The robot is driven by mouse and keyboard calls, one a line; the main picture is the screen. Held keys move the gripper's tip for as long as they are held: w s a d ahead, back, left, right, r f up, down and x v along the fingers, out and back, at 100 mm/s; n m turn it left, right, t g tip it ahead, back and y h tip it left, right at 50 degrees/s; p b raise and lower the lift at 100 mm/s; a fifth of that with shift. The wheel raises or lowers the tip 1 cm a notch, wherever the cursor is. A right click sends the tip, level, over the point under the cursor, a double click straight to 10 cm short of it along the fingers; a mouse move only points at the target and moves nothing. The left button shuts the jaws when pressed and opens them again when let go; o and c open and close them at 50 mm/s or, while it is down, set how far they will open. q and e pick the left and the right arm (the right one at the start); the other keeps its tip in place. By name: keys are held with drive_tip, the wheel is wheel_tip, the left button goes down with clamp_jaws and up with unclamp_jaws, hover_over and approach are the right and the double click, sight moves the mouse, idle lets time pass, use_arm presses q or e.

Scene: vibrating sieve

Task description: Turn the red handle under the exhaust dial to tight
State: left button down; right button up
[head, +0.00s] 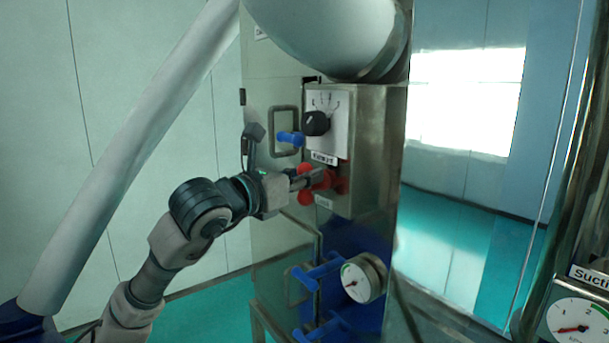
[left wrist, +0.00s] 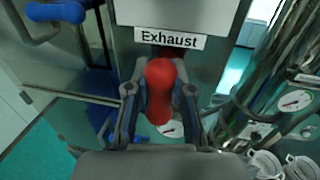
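The red handle (head: 341,186) sits low on the front of the metal control box, below a black dial knob (head: 315,123) on a white plate. In the left wrist view the red handle (left wrist: 160,90) points toward the camera, just below the "Exhaust" label (left wrist: 169,38). My left gripper (head: 308,180) is at the red handle. In the left wrist view its two fingers stand on either side of the handle, with narrow gaps seeming to show; firm contact cannot be told. The fingers partly hide the handle in the head view. My right gripper is not in view.
A blue handle (head: 290,138) sticks out left of the dial. Lower down are another blue handle (head: 318,274) and a round gauge (head: 363,278). A "Suction" gauge (head: 580,322) stands at the lower right. Open floor (head: 200,305) lies left of the machine.

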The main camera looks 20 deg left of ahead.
use_arm(q)
drive_tip(key=n, duration=0.1)
drive_tip(key=n+b, duration=0.2)
drive_tip(key=shift+w+a+n+g, duration=0.2)
drive_tip(key=shift+a+n+g, duration=0.1)
drive_tip(key=shift+n, duration=0.1)
drive_tip(key=shift+w+a+f+n+g+h+b, duration=0.15)
drive_tip(key=shift+f+n+g+h+b, duration=0.25)
drive_tip(key=shift+n, duration=1.6)
drive_tip(key=shift+w+a+f+n+g+h+b, duration=0.15)
drive_tip(key=shift+n+g+b, duration=0.35)
drive_tip(key=shift+n, duration=1.5)
drive_tip(key=shift+w+a+f+n+g+h+b, duration=0.1)
drive_tip(key=shift+a+f+n+g+h+b, duration=0.35)
drive_tip(key=shift+n, duration=1.55)
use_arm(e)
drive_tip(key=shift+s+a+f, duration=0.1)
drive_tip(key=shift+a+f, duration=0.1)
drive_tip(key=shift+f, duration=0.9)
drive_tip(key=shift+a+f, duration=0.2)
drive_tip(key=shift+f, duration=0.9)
use_arm(q)
drive_tip(key=shift+d+r, duration=0.1)
drive_tip(key=shift+d, duration=0.15)
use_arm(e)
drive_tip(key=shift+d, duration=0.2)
